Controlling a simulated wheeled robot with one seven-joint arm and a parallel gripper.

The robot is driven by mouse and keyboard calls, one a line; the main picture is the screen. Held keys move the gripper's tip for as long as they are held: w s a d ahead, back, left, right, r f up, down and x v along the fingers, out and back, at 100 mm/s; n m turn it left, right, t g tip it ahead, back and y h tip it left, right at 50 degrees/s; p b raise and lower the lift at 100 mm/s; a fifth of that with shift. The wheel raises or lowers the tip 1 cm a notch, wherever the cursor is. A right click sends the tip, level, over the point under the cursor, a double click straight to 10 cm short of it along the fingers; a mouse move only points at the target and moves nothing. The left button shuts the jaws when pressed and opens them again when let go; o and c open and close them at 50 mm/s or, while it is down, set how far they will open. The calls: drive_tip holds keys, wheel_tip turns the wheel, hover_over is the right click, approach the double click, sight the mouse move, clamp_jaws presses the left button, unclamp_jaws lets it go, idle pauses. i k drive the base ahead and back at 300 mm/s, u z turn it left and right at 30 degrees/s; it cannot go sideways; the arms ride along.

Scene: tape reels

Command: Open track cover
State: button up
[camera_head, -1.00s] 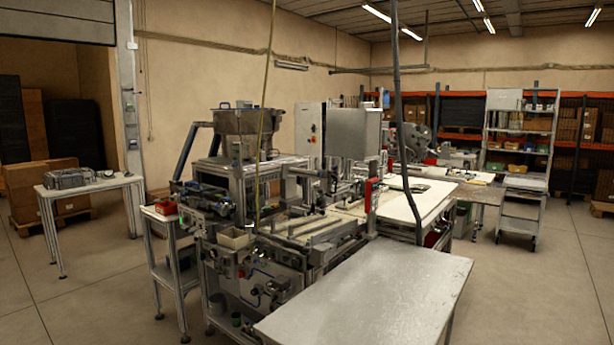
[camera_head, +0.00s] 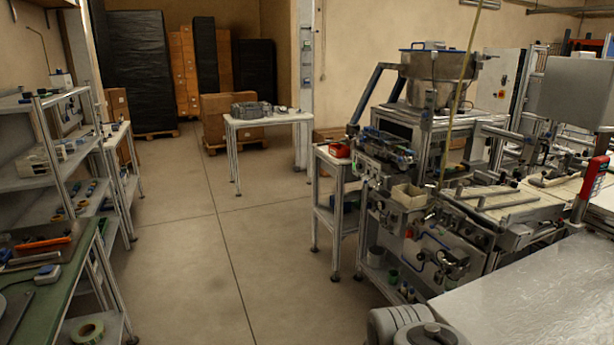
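The assembly machine (camera_head: 440,215) stands at the right, with a steel bowl (camera_head: 437,75) on top and a worktop with rails (camera_head: 500,200) at its right. I cannot tell which part of it is the track cover, or whether that cover is open or shut. My gripper is not in view. Only a grey rounded part of my arm shows at the bottom edge, in front of the machine and beside the metal table.
A metal table (camera_head: 540,290) fills the lower right. Shelving (camera_head: 50,180) and a green-topped bench (camera_head: 60,290) with tools stand at the left. A small table (camera_head: 270,118) with a grey case (camera_head: 251,110) stands at the back. The floor (camera_head: 210,255) between is clear.

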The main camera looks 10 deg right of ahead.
sight(401, 141)
drive_tip(key=i, duration=4.1)
drive_tip(key=u, duration=0.25)
